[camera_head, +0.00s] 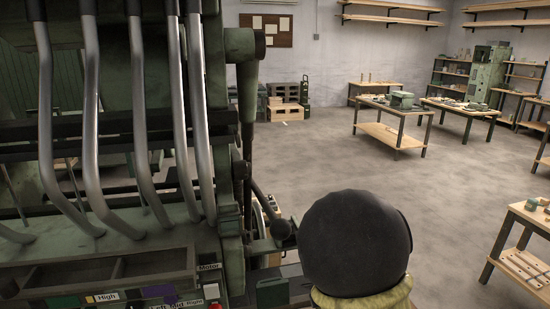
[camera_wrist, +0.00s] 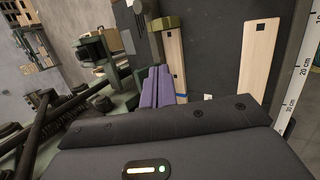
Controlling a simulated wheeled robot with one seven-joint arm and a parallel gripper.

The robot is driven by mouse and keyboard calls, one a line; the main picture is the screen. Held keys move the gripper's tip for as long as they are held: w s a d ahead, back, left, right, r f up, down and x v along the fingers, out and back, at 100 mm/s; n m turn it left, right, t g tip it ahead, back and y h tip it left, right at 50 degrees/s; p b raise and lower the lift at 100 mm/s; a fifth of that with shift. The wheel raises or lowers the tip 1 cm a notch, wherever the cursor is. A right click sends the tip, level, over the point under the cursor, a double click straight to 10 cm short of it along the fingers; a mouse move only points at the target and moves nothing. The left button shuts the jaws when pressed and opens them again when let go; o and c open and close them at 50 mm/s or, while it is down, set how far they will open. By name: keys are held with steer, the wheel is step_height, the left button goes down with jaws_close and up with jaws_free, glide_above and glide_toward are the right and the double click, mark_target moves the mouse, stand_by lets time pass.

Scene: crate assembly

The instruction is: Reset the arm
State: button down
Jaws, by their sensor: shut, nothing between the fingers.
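The dark housing of my gripper (camera_wrist: 215,150), with a small lit strip, fills the bottom of the wrist view. Its fingertips cannot be made out, and nothing is seen held in it. A dark rounded part of my arm (camera_head: 355,240), with yellowish cloth below it, stands at the bottom right of centre in the head view. The rest of the arm is out of that picture.
A large green machine (camera_head: 120,245) with bent metal levers fills the left of the head view, close to my arm. Pale boards (camera_wrist: 259,55) and purple pieces (camera_wrist: 157,87) lie beyond my gripper. Worktables (camera_head: 395,118) stand farther back, with open floor before them.

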steer(key=s+d+r+m+g, duration=0.1)
steer(key=s+m+g, duration=0.1)
steer(key=s+m, duration=0.6)
steer(key=s+d+r+m+g, duration=0.1)
steer(key=s+r+m+g, duration=0.1)
steer(key=s+m, duration=0.6)
steer(key=m, duration=0.4)
steer(key=shift+s+d+y, duration=0.15)
steer(key=shift+s+y, duration=0.1)
steer(key=shift+y, duration=0.05)
steer(key=shift+r, duration=0.1)
